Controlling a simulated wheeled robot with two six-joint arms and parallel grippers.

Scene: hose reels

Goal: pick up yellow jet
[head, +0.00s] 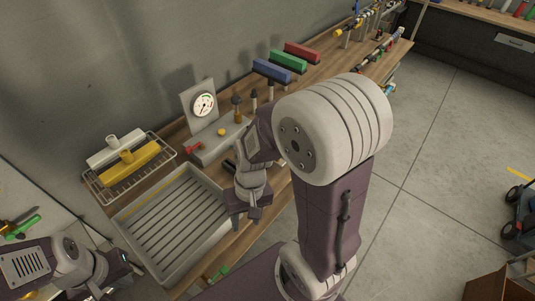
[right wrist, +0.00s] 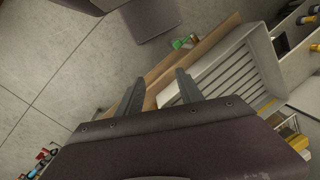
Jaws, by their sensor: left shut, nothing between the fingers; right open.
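A yellow T-shaped piece (head: 130,167), which looks like the yellow jet, lies in a wire basket (head: 164,147) at the left end of the bench. A white piece of similar shape (head: 112,150) lies behind it. Yellow also shows at the right edge of the right wrist view, partly cut off. My right gripper (head: 246,212) is open and empty, by the bench's front edge at the right of the grey tray, apart from the yellow piece. Its two fingers (right wrist: 160,88) show spread in the right wrist view. My left gripper (head: 128,266) is shut and empty, low at the left.
A ribbed grey tray (head: 222,194) stands in front of the basket. A gauge stand (head: 201,105) with small fittings is behind it. Blue (head: 272,70), green (head: 288,60) and red (head: 302,52) blocks stand farther back. A green item (head: 218,273) is near the front edge. Open floor lies right.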

